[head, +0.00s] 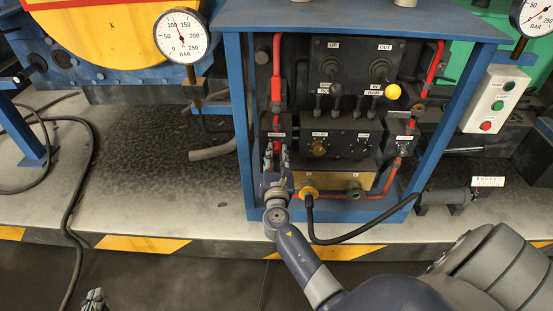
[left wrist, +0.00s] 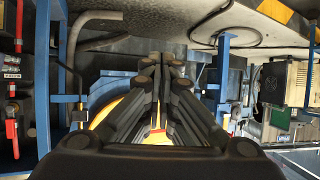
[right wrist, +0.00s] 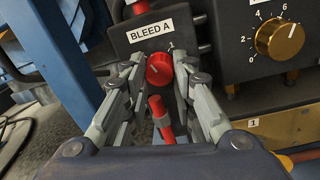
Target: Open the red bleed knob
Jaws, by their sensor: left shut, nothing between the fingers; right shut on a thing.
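The red bleed knob (right wrist: 159,70) sits on a dark block under a white "BLEED A" label (right wrist: 150,32) in the right wrist view. My right gripper (right wrist: 160,68) has one finger on each side of the knob and is shut on it. In the head view my right gripper (head: 276,155) reaches up to the left side of the panel, largely covering the knob. My left gripper (head: 95,297) is low at the left in the head view, away from the panel. In the left wrist view its fingers (left wrist: 158,65) are together and empty.
A blue frame (head: 238,120) surrounds the panel. Red pipes (head: 276,70), levers, a yellow ball handle (head: 393,91) and a brass dial (right wrist: 280,40) are nearby. A black hose (head: 330,240) hangs in front. A pressure gauge (head: 181,36) stands at the left.

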